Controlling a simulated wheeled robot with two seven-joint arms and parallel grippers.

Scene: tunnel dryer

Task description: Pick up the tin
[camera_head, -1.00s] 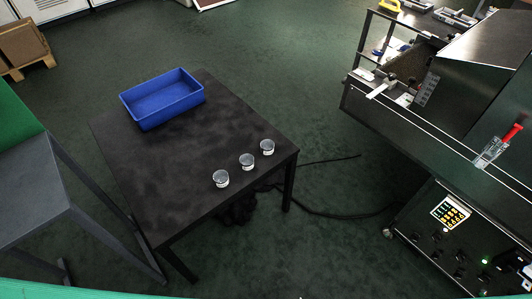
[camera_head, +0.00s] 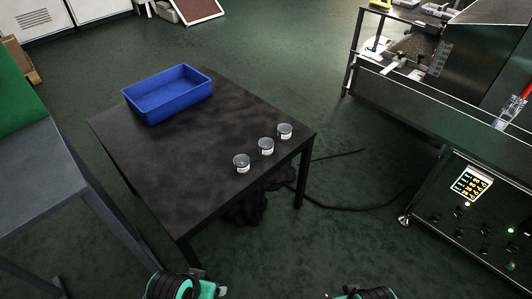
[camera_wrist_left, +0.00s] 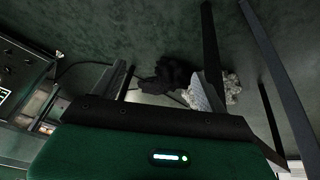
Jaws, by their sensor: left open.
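Three small round grey tins with white labels stand upright in a slanting row near the right edge of the dark table (camera_head: 185,150) in the head view: a near one (camera_head: 241,163), a middle one (camera_head: 266,146) and a far one (camera_head: 285,131). The pictures do not single one out. My left gripper (camera_wrist_left: 162,78) is open in the left wrist view, with nothing visible between its fingers; dark floor and table legs show beyond it. No tin shows in that view. In the head view only parts of my arms show at the bottom edge, well apart from the tins.
A blue open bin (camera_head: 168,95) sits on the table's far left, empty. A dryer machine (camera_head: 440,110) with a control panel (camera_head: 470,184) stands at right. A grey bench (camera_head: 45,185) is at left. Dark cables lie under the table. The table's middle is clear.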

